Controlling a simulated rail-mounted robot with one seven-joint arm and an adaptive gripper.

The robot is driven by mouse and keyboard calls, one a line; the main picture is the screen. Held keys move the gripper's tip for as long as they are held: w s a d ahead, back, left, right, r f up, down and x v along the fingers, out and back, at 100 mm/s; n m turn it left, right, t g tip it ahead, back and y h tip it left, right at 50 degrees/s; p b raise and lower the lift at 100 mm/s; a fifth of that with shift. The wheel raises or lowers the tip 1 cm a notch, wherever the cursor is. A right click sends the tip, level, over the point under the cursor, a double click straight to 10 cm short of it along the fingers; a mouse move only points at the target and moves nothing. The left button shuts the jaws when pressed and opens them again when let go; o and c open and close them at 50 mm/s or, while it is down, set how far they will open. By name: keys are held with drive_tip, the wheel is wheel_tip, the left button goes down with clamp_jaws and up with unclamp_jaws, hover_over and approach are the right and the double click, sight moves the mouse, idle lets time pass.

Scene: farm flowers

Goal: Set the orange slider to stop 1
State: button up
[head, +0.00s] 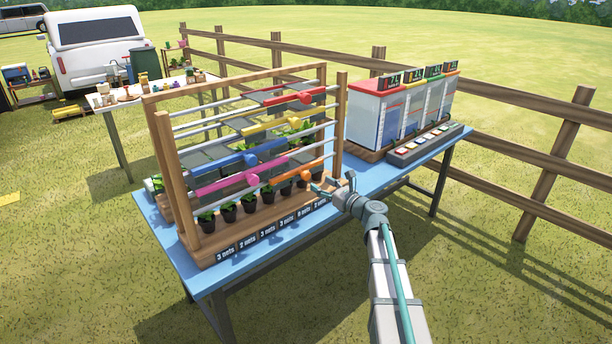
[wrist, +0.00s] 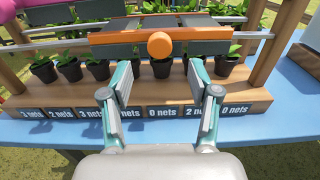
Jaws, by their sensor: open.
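The orange slider (head: 292,174) is the lowest bar on the wooden rack, near its right end. In the wrist view, the orange slider (wrist: 205,48) spans the upper middle, with a round orange knob (wrist: 160,45) on its front. My gripper (head: 322,190) is at the right front of the rack. In the wrist view, my gripper (wrist: 160,80) is open and empty, its two fingers apart. The knob lies beyond the fingertips, roughly centred between them and apart from both. No stop marks can be made out on the rail.
Red (head: 296,97), yellow (head: 275,124), blue (head: 240,160) and pink (head: 228,184) sliders sit on other rails. Potted plants (wrist: 70,68) stand behind net-count labels (wrist: 158,112). A box with displays (head: 395,112) stands right on the blue table (head: 275,240).

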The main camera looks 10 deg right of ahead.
sight(307, 176)
drive_tip(key=p+x, duration=0.1)
drive_tip(key=x, duration=0.8)
drive_tip(key=shift+s, duration=0.1)
clamp_jaws()
